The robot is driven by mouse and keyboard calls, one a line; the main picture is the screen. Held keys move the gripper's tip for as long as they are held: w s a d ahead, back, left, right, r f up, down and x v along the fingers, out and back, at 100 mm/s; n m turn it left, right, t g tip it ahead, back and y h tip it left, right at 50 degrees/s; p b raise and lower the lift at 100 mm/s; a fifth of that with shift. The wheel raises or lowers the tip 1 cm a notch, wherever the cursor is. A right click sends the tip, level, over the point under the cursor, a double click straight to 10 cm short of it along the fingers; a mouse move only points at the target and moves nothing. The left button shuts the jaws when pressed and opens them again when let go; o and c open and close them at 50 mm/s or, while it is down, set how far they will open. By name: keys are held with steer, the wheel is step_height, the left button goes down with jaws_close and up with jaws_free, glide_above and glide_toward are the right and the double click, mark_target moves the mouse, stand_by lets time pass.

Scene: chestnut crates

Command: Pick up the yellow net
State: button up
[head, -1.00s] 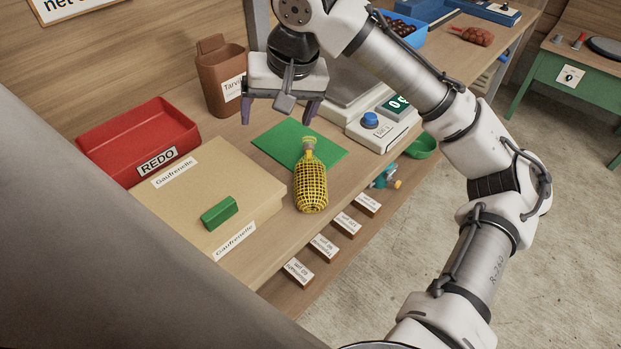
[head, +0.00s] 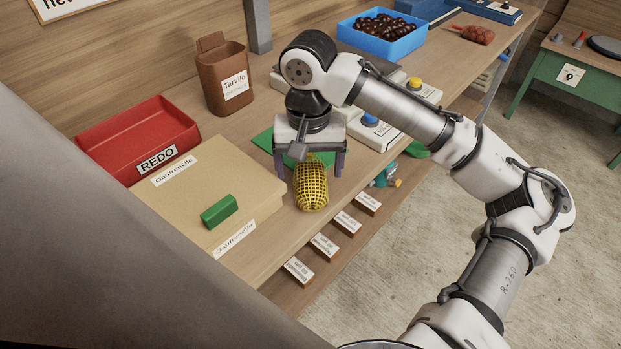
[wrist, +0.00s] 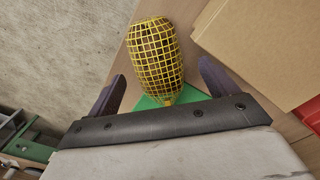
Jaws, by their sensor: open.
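The yellow net (head: 311,187) is a plump mesh bag with dark contents. It lies on the wooden bench, its tied end over a green mat (head: 262,141). My gripper (head: 311,170) is open above the net's tied end, one finger on each side of it in the head view, and it hides that end there. In the wrist view the net (wrist: 155,58) lies ahead of the gripper (wrist: 163,82), its narrow end between the two fingers. The fingers do not visibly touch it.
A cardboard box (head: 165,215) with a green block (head: 219,212) on top stands close left of the net. A red REDO crate (head: 185,134), a brown bin (head: 212,95) and a blue crate of chestnuts (head: 400,44) stand farther back. The bench's front edge is near the net.

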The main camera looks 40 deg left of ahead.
mark_target(311, 172)
step_height(311, 172, down, 4)
steer(key=shift+w+f, duration=0.1)
steer(key=shift+w, duration=0.05)
steer(key=c, duration=1.4)
